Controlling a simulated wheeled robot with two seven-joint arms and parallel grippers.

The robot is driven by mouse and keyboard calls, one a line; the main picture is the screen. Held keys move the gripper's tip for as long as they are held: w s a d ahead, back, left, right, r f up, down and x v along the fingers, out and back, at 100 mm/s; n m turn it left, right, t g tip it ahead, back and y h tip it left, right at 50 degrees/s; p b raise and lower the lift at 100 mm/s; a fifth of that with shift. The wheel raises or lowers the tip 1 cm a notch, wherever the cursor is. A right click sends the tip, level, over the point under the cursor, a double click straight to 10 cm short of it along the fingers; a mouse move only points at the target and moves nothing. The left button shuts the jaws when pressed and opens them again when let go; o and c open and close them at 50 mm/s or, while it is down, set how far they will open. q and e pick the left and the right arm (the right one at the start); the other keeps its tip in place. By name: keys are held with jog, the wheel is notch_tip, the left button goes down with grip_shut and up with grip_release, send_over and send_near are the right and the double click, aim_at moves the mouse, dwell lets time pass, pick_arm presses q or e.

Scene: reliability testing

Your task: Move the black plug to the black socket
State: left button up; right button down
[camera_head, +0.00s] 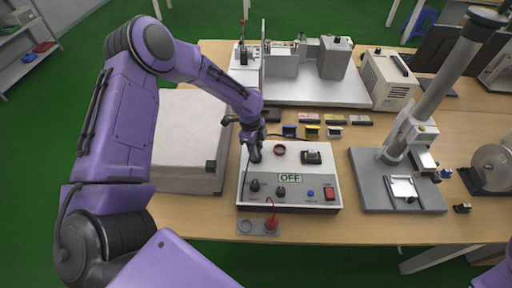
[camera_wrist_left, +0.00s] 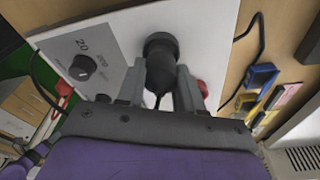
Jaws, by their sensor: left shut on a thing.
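My left gripper (camera_head: 254,157) is at the upper left of the white test panel (camera_head: 310,193). In the left wrist view its two fingers (camera_wrist_left: 160,92) are shut on the black plug (camera_wrist_left: 160,62), which points at the panel face. A wide black round part (camera_wrist_left: 160,42) sits at the plug's far end. I cannot tell whether it is the black socket or part of the plug, nor how deep the plug sits. The red socket ring (camera_head: 279,150) is just right of the gripper. My right gripper is out of view.
A small grey holder (camera_head: 257,232) in front of the panel has an empty left hole and a red plug (camera_head: 271,225). The panel has dark knobs, a red switch (camera_head: 330,194) and an OFF display (camera_head: 290,178). A grey stand (camera_head: 398,185) is to the right.

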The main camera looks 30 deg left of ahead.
pick_arm(q)
jog(key=shift+f+b, duration=0.4)
jog(key=shift+f, duration=0.2)
jog(key=o, duration=0.8)
jog(key=shift+c, duration=0.2)
jog(key=r+p, duration=0.1)
jog(key=r, duration=0.1)
jog(key=r+p, duration=0.1)
jog(key=p, duration=0.1)
jog(key=r+p, duration=0.2)
jog(key=shift+a+r, duration=0.35)
jog(key=shift+a, duration=0.05)
jog(key=r+p, duration=0.1)
jog(key=r, duration=0.1)
jog(key=r+p, duration=0.1)
jog(key=shift+s+a+p, duration=0.1)
jog(key=shift+a+p, duration=0.15)
jog(key=shift+p, duration=0.1)
jog(key=shift+r, duration=0.2)
jog(key=shift+a+r, duration=0.2)
jog(key=shift+r, duration=0.75)
